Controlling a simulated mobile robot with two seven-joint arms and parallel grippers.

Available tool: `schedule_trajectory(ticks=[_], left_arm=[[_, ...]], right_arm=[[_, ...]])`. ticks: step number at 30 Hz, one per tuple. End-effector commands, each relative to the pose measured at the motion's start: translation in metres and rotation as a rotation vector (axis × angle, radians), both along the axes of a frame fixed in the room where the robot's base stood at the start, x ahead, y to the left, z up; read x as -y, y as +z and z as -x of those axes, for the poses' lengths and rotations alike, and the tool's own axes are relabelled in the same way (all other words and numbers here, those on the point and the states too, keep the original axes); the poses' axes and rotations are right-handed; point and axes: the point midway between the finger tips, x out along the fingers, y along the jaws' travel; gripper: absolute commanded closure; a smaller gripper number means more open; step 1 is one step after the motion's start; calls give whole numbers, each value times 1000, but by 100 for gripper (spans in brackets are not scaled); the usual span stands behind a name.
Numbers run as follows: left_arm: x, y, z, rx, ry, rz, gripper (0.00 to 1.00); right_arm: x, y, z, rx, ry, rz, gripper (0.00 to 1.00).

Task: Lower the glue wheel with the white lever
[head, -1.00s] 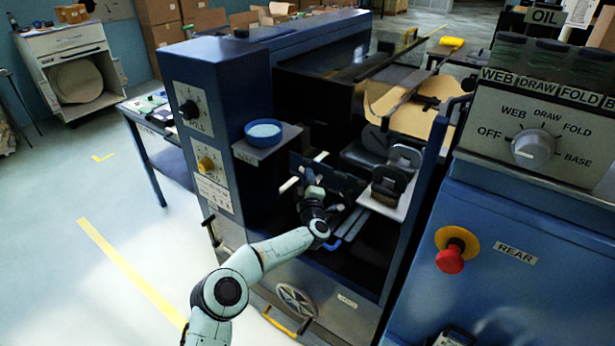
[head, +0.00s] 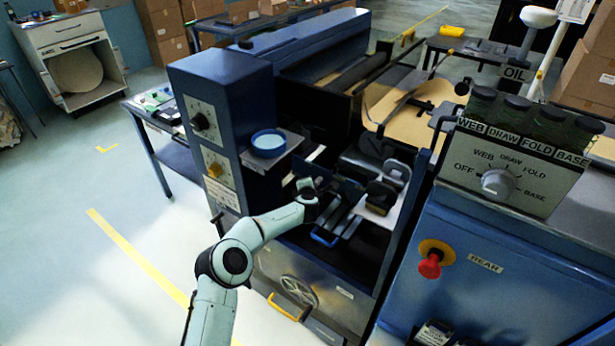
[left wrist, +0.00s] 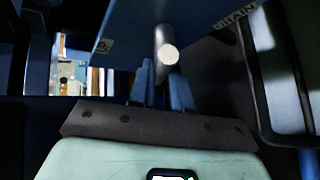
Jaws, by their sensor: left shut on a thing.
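My left arm reaches into the open bay of the blue machine (head: 222,120). My left gripper (head: 309,195) is at the bay, below and right of the blue-rimmed bowl; it also shows in the left wrist view (left wrist: 163,88). There its two blue-grey fingers are close together around a pale rod with a round end, the white lever (left wrist: 168,54). In the head view only a small pale piece of the lever (head: 304,184) shows by the gripper. I cannot make out the glue wheel; the gripper and dark panels hide much of the bay. My right gripper is not in view.
The blue-rimmed bowl (head: 268,142) stands on a small shelf just above the gripper. Dark rollers (head: 381,196) sit to its right. A control box with a dial (head: 498,183) and a red stop button (head: 430,265) are at the right. The floor at left is clear.

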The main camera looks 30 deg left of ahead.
Motion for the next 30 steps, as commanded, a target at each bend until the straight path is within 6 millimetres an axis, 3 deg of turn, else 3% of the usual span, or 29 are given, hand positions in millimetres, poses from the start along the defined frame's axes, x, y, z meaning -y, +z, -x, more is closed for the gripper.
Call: schedule_trajectory(ticks=[1, 9, 26, 27, 29, 30], left_arm=[[1, 8, -2, 5, -5, 26, 100], [3, 4, -3, -3, -6, 127, 100], [4, 2, -2, -1, -6, 161, 100], [4, 2, -2, -1, -6, 161, 72], [4, 1, -2, -2, -6, 160, 57], [4, 1, -2, -3, -6, 159, 57]], right_arm=[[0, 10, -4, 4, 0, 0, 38], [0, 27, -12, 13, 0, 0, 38], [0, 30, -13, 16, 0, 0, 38], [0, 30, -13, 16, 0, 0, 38], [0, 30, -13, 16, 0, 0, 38], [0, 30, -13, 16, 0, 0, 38]])
